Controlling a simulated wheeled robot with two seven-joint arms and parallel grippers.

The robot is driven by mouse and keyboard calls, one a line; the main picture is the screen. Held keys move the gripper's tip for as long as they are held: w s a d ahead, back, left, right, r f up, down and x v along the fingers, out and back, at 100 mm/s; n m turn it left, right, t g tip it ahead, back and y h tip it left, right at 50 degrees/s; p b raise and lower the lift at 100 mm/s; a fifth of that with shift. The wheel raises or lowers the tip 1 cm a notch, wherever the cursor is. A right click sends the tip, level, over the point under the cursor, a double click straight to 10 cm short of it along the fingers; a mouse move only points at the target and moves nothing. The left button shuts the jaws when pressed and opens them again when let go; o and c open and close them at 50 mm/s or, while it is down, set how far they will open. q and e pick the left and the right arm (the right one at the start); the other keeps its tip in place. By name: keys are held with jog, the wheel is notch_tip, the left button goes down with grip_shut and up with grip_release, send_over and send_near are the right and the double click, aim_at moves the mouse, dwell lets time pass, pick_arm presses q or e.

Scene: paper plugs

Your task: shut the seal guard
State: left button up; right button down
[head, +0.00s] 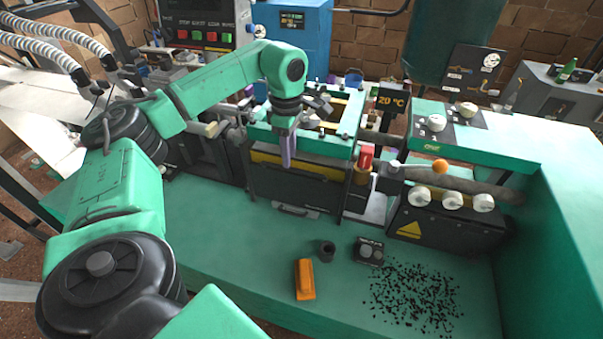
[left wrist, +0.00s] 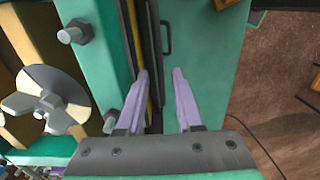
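A green frame (head: 318,147) tops the press-like machine at the middle of the head view. Below it is a dark front panel (head: 270,184) with a yellow band along its top and a small handle (head: 296,211) low down. I cannot tell for sure which part is the seal guard. My left gripper (head: 288,152) points down just in front of the frame and panel. My right gripper is not in view.
On the green bench (head: 225,235) lie an orange block (head: 305,280), a small dark ring (head: 327,250), a dark box with knobs (head: 369,251) and scattered black bits (head: 415,295). A unit with white knobs (head: 452,200) stands right of the machine. The bench's front left is clear.

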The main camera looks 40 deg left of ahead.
pick_arm(q)
jog(key=shift+f+b, duration=1.05)
jog(key=shift+f, duration=0.9)
jog(key=shift+c, duration=0.3)
grip_shut()
jog(key=shift+r+p, duration=3.2)
jog(key=shift+r, duration=0.4)
jog(key=shift+w+a+r, duration=0.1)
jog(key=shift+w, duration=0.05)
jog(key=shift+r, duration=0.1)
